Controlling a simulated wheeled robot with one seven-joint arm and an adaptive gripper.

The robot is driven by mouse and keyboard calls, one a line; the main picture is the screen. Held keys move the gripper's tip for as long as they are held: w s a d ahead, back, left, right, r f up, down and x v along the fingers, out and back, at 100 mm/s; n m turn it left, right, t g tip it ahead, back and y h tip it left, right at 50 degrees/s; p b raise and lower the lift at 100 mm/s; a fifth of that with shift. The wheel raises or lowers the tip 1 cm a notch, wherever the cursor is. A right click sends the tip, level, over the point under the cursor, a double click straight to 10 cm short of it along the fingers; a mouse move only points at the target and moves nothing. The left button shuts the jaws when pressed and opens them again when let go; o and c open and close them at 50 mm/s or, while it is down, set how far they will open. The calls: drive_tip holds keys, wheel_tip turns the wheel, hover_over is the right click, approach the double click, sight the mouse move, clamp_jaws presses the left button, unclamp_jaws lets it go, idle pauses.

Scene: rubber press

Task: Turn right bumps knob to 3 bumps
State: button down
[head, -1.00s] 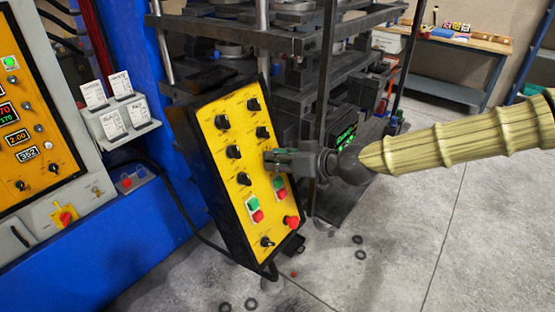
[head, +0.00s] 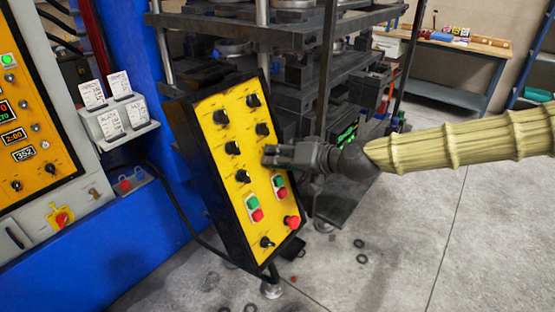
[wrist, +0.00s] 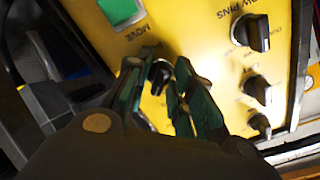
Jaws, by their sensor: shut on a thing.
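A yellow control panel (head: 215,172) with a black frame stands tilted in the middle of the head view. It carries two columns of black knobs. My gripper (head: 268,155) reaches in from the right to the right column, below the knob (head: 262,129), and hides the knob there. In the wrist view, the green-padded fingers of my gripper (wrist: 159,68) are closed around a small black knob (wrist: 159,78), one finger on each side. The label of this knob and its pointer setting cannot be read.
Below my gripper on the panel are green buttons (head: 252,202), a red mushroom button (head: 292,222) and another black knob (head: 266,242). A dark metal press frame (head: 335,100) stands close behind the panel. Open concrete floor (head: 410,230) lies to the right.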

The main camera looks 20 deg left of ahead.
idle(0.3)
drive_tip(key=c, duration=1.5)
unclamp_jaws()
drive_tip(key=shift+c, duration=0.2)
drive_tip(key=v, duration=1.2)
drive_tip(key=shift+w+d, duration=0.1)
